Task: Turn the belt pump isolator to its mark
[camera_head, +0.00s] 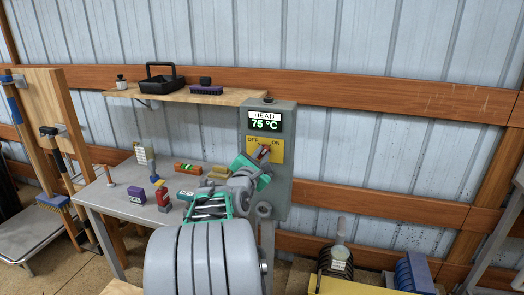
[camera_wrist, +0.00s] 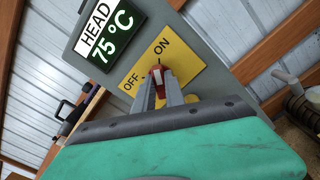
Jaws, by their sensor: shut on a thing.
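The isolator is a yellow plate (camera_head: 274,156) marked OFF and ON, on the front of a grey box (camera_head: 283,190). Its red handle (camera_head: 265,148) stands between the two words. In the wrist view the plate (camera_wrist: 187,62) looks tilted, and the red handle (camera_wrist: 158,76) sits between the grey fingers. My gripper (camera_head: 261,155) is shut on the handle, and its fingers also show in the wrist view (camera_wrist: 159,84). The fingers and my arm hide the lower plate. I cannot see a separate mark or tell the handle's exact angle.
A display (camera_head: 265,121) above the plate reads HEAD 75 °C. A grey table (camera_head: 122,205) on the left holds several small items. A wooden shelf (camera_head: 222,97) with a black basket (camera_head: 163,81) is above. A pump-like machine (camera_head: 337,262) stands at lower right.

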